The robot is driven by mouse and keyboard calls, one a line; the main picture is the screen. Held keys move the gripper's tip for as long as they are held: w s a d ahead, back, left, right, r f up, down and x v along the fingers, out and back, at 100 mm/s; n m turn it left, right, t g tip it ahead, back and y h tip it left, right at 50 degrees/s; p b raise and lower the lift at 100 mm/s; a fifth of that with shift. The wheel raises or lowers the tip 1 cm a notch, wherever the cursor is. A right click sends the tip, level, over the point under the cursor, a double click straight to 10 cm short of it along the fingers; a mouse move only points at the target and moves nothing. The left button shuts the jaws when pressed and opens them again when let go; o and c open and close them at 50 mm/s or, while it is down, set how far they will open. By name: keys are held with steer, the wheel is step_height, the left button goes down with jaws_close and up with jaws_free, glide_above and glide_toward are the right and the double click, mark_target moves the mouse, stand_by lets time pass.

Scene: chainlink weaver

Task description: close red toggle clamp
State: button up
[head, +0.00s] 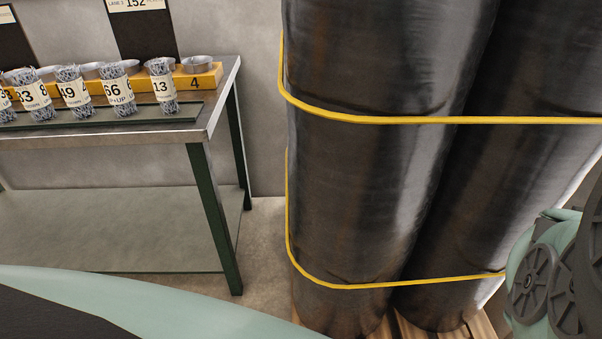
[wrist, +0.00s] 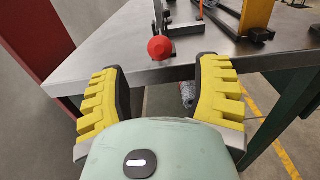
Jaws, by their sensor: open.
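In the wrist view, a red rounded knob (wrist: 160,48) shows at the edge of a grey tabletop (wrist: 120,45). It looks like the handle end of the red toggle clamp, but the clamp's body and how far it is open are not clear. My gripper (wrist: 161,74) is open, with yellow ridged pads to the left and right. The knob lies beyond and between the fingertips, apparently without touching them. The head view shows neither the clamp nor my gripper.
A yellow upright (wrist: 257,17) with dark hardware stands on the tabletop. A red post (wrist: 40,45) is at left. In the head view, tall dark rolls (head: 370,200) with yellow straps stand on a pallet; a bench (head: 215,115) with labelled bundles is at left.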

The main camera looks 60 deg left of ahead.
steer(key=p+x, duration=0.1)
steer(key=x, duration=0.5)
steer(key=shift+s+d, duration=0.15)
steer(key=shift+d, duration=0.2)
jaws_close()
